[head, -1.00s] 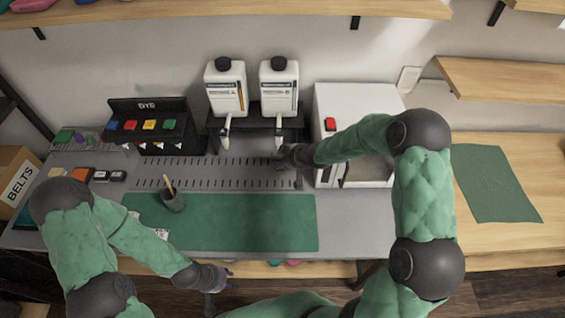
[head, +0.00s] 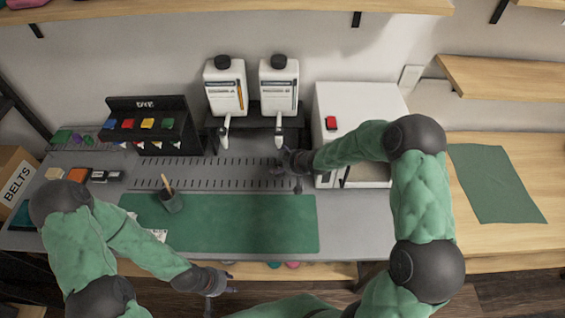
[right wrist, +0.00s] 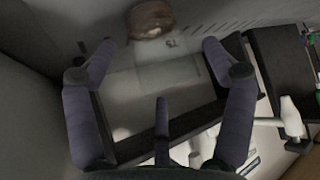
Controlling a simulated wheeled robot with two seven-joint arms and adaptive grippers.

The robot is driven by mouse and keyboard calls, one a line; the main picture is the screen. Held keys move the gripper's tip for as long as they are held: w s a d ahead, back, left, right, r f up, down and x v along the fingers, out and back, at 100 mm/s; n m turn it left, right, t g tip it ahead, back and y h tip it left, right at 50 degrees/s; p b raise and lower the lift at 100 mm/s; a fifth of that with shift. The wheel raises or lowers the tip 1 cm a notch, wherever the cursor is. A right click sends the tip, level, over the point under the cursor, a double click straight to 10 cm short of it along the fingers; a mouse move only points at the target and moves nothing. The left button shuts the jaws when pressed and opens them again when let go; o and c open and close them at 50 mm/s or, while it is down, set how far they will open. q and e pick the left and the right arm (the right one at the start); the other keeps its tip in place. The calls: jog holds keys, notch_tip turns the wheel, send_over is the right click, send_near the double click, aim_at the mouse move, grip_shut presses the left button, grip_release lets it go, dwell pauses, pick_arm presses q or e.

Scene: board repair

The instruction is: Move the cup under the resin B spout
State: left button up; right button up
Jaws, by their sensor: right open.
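A dark cup (head: 173,203) with a wooden stick in it stands on the left part of the green mat. Two white resin bottles (head: 225,88) (head: 279,87) stand on a black stand at the back, each above a white spout (head: 225,133) (head: 279,130); their letters are too small to read. My right gripper (head: 287,168) is low over the bench, just in front of and right of the right spout. In the right wrist view its fingers (right wrist: 155,65) are spread and empty. My left gripper (head: 218,284) hangs at the bench's front edge; its finger opening is unclear.
A white box (head: 360,105) with a red button stands close right of my right gripper. A black dye rack (head: 148,124) is at the back left. A brownish round thing (right wrist: 150,19) shows in the right wrist view; I cannot tell what it is. The mat's middle (head: 250,222) is clear.

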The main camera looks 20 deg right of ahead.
jog(key=shift+r, duration=0.25)
jog(key=p+v, duration=0.4)
jog(key=v, duration=0.8)
jog(key=shift+p, duration=0.4)
